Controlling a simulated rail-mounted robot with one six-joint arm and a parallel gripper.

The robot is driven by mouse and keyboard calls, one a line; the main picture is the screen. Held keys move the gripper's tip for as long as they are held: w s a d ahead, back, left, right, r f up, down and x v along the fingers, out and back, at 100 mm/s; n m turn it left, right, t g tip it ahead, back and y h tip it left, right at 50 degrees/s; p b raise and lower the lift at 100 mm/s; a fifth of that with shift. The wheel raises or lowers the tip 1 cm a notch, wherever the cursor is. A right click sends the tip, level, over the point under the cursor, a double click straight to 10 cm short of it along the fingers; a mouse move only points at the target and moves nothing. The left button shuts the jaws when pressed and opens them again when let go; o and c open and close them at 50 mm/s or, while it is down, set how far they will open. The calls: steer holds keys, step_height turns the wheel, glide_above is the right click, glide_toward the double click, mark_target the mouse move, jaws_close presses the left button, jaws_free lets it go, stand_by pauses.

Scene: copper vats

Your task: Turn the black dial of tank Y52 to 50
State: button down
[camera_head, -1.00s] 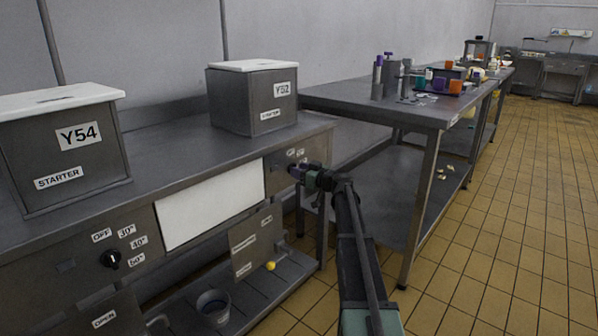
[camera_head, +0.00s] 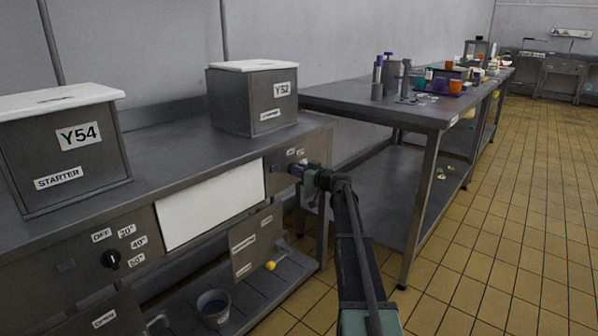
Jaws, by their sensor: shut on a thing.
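Tank Y52 (camera_head: 268,98) is a grey box with a white lid on the steel counter, at the upper middle. My gripper (camera_head: 298,171) is at the counter's front panel (camera_head: 278,163) below that tank. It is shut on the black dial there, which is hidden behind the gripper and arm. Small white labels (camera_head: 296,152) show just above the gripper, partly covered and too small to read. The dial's pointer setting cannot be seen.
Tank Y54 (camera_head: 62,148) stands at left, with its own black dial (camera_head: 111,259) below, labelled OFF, 30, 40 and 50. A bucket (camera_head: 213,308) and yellow ball (camera_head: 270,266) lie low. A steel table (camera_head: 345,100) with objects stands right. Tiled floor (camera_head: 500,230) is open.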

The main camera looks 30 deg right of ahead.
steer(key=m, duration=2.6)
steer(key=shift+d+f+b, duration=0.15)
steer(key=shift+f+b, duration=0.2)
steer(key=shift+m, duration=0.3)
steer(key=c, duration=1.1)
jaws_free()
steer(key=v, duration=1.1)
steer(key=shift+w, duration=0.1)
